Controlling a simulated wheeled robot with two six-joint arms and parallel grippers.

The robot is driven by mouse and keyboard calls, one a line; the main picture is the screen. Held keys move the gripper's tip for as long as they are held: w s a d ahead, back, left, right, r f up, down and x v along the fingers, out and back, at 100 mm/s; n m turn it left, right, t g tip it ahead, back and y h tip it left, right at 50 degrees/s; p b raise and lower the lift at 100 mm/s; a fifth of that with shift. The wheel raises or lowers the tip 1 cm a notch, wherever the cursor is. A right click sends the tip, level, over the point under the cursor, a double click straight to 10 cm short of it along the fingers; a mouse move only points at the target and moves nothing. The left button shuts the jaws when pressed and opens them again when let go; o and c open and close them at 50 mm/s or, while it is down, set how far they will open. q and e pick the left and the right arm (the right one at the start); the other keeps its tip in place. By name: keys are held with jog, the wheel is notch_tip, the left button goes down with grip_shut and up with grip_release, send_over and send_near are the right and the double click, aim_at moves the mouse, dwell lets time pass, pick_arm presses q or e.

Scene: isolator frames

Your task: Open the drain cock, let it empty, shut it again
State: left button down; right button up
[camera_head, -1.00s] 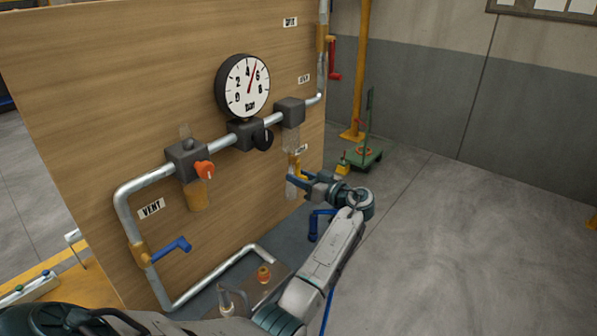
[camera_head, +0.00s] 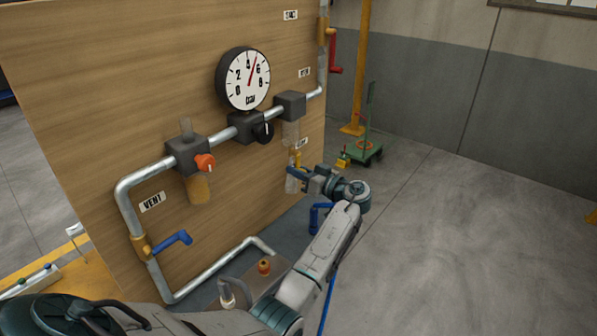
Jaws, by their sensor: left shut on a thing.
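The drain cock (camera_head: 297,159) is a small yellow fitting low on the right part of the wooden panel, below a clear bowl under a dark block. A blue lever shows at it, partly hidden by my left gripper (camera_head: 302,175). The gripper is shut on this lever, reaching it from the right. A pale, clear vessel (camera_head: 292,185) shows just below the cock; I cannot tell its level or any flow. The round gauge (camera_head: 243,78) has its red needle between 4 and 6. My right gripper is out of view.
A regulator with a black knob (camera_head: 263,132), an orange-knobbed unit (camera_head: 204,163), a vent valve with blue lever (camera_head: 172,242) and a red-handled valve (camera_head: 335,58) sit along the pipe. A green trolley (camera_head: 368,152) stands behind. The floor at right is clear.

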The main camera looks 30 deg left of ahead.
pick_arm(q)
jog(key=shift+s+r+m, duration=0.1)
jog(key=shift+s+m, duration=0.35)
jog(key=shift+m, duration=0.65)
jog(key=shift+s+r+m, duration=0.15)
jog(key=shift+s+m, duration=0.25)
jog(key=shift+m, duration=0.4)
jog(key=m, duration=0.2)
jog(key=s+r+m, duration=0.1)
jog(key=shift+s+a+m+p, duration=0.1)
jog(key=shift+s+m+p, duration=0.05)
jog(key=shift+m+p, duration=0.2)
jog(key=m, duration=0.1)
jog(key=r+m+p, duration=0.1)
jog(key=shift+s+r+m, duration=0.1)
jog(key=shift+s+m, duration=0.25)
jog(key=shift+s, duration=0.05)
jog(key=m+p, duration=0.1)
jog(key=r+m+p, duration=0.1)
jog(key=shift+s+m, duration=0.3)
jog(key=shift+m, duration=0.1)
jog(key=shift+s+r+m+p, duration=0.1)
jog(key=shift+r+m+p, duration=0.25)
jog(key=shift+m+p, duration=0.65)
jog(key=shift+s+r+m+p, duration=0.1)
jog(key=shift+r+m+p, duration=0.25)
jog(key=shift+m+p, duration=0.65)
jog(key=shift+m, duration=0.3)
